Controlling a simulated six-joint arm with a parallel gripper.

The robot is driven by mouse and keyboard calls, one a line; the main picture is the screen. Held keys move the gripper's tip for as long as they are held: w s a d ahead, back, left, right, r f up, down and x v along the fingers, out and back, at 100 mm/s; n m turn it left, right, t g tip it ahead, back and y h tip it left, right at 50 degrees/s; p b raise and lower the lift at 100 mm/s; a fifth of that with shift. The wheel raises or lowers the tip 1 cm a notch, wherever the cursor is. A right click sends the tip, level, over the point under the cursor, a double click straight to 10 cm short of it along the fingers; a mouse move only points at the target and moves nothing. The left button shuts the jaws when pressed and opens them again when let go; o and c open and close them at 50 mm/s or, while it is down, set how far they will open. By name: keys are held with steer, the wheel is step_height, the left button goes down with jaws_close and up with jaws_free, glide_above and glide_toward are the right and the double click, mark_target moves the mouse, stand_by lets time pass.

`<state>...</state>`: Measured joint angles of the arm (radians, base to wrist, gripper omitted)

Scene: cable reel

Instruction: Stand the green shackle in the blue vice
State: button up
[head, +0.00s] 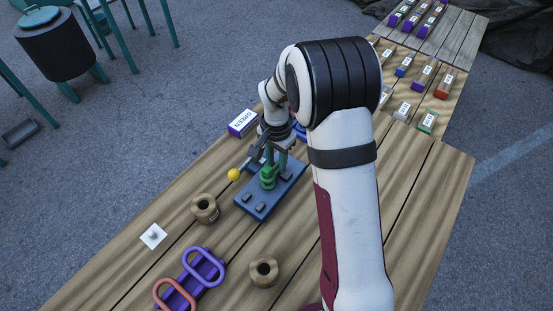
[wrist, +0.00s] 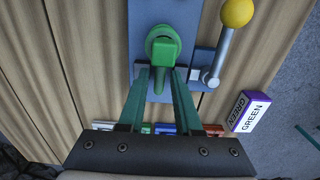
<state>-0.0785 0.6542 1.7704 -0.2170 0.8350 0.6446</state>
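The green shackle (head: 268,177) stands over the blue vice (head: 261,210), with a rounded green top. In the wrist view the shackle (wrist: 163,46) is between the vice's grey jaws, above the blue plate (wrist: 161,14). I cannot tell how deep it sits, since its lower end is partly hidden. My gripper (head: 274,155) reaches down to it from above. In the wrist view the two teal fingers of my gripper (wrist: 163,72) lie on either side of the shackle, close together, and appear shut on it. The vice's lever with a yellow knob (wrist: 237,12) stands to the right of the jaws.
A purple box labelled GREEN (head: 242,123) lies behind the vice. Two tan spools (head: 205,208) (head: 264,271) and a purple rack with purple and orange loops (head: 203,266) are in front. A white card (head: 153,236) lies left. Several small labelled boxes (head: 405,65) line the far boards.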

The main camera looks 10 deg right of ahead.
steer(key=shift+o, duration=1)
step_height(320, 180, up, 16)
steer(key=s+n+y, duration=0.1)
steer(key=s+n, duration=0.2)
steer(key=s, duration=2.5)
steer(key=shift+s+f+y, duration=0.2)
steer(key=shift+f+y, duration=0.05)
steer(key=shift+y, duration=0.15)
